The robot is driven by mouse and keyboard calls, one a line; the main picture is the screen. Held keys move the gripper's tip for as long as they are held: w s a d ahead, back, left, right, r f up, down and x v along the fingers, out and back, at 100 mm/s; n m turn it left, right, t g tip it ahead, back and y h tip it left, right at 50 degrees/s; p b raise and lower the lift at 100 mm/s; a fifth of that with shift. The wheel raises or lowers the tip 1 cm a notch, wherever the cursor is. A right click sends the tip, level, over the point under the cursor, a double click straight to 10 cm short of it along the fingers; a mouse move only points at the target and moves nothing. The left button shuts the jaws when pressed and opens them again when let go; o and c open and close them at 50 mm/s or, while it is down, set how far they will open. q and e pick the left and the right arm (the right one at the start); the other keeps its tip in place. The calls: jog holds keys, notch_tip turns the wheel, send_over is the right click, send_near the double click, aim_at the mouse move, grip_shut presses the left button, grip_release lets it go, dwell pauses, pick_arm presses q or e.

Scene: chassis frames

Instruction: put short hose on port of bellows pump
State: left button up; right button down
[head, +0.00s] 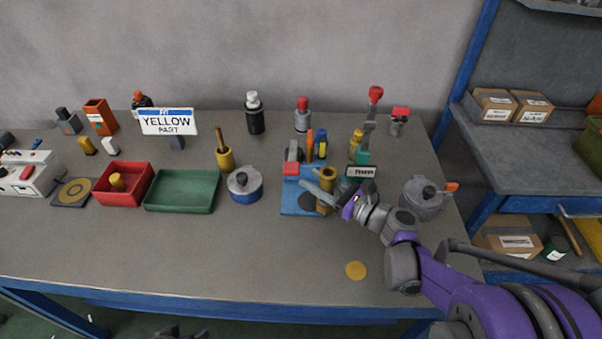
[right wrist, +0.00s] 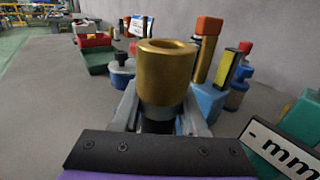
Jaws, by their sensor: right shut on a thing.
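My right gripper (head: 333,197) is at the blue base (head: 290,206) and shut around the lower part of an upright gold tube (head: 327,175). In the right wrist view the tube (right wrist: 165,78) stands between the two fingers, open at its top, with a paler grey part below it. Its bottom end is hidden by the gripper, so I cannot tell whether it touches the base. No label marks the short hose or the bellows pump, and I cannot make out a port. My left gripper does not show.
An orange block (right wrist: 208,35) and a yellow-and-black piece stand close behind the tube. A sign (head: 361,171) stands just right. A grey pot (head: 419,205) is beside my arm, a blue pot (head: 246,194) left. The front table is mostly clear except a yellow disc (head: 356,270).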

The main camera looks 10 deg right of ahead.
jog(key=x, duration=0.4)
jog(key=shift+w+a, duration=0.25)
jog(key=shift+f, duration=0.3)
jog(key=shift+f, duration=0.2)
jog(key=shift+c, duration=2.2)
grip_release()
jog(key=shift+r, duration=0.1)
jog(key=shift+r, duration=0.2)
jog(key=v, duration=1.2)
jog(key=shift+d+f, duration=0.1)
